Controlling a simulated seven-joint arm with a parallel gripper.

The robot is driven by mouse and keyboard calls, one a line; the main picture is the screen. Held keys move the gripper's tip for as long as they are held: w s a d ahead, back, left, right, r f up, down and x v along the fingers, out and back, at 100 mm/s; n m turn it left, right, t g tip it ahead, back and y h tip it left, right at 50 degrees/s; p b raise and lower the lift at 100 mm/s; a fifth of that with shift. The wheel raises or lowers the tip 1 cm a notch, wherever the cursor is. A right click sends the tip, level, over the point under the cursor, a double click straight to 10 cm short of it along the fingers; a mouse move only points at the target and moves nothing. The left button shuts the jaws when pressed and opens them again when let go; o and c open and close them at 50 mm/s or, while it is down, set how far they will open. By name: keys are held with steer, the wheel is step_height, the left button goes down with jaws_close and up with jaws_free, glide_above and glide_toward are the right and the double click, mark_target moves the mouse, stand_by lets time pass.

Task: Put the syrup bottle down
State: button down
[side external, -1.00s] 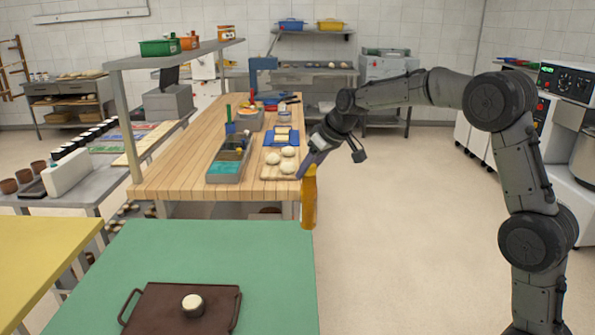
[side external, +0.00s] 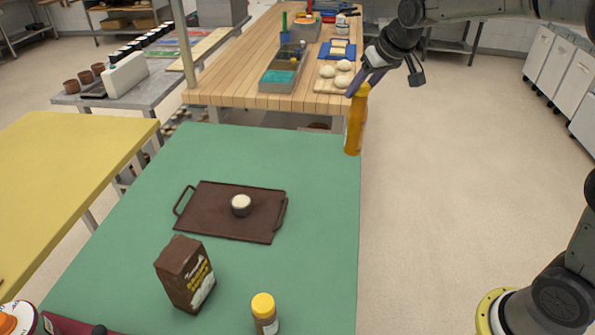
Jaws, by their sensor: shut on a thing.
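The syrup bottle (side external: 354,128) is tall and amber with a yellow top. It is upright at the far right corner of the green table (side external: 320,200). My gripper (side external: 357,88) reaches in from the upper right and is shut on the bottle's top. The fingers partly cover the top. The bottle's base overlaps the green surface near its right edge; I cannot tell whether it touches or hangs just above.
A brown carton (side external: 186,274) and a yellow-capped jar (side external: 264,314) stand nearer. A wooden bench (side external: 225,92) with dough is behind. Open floor lies right.

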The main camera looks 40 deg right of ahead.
steer(key=a+n, duration=0.1)
steer(key=a, duration=0.6)
steer(key=w+a+f, duration=0.1)
steer(key=w+f, duration=1.1)
steer(key=w, duration=0.1)
steer(key=shift+a+n+y, duration=0.15)
steer(key=shift+n+y, duration=0.15)
steer(key=shift+w+f, duration=0.1)
steer(key=shift+f, duration=0.15)
steer(key=shift+c, duration=1.9)
jaws_free()
steer(key=shift+f, duration=0.15)
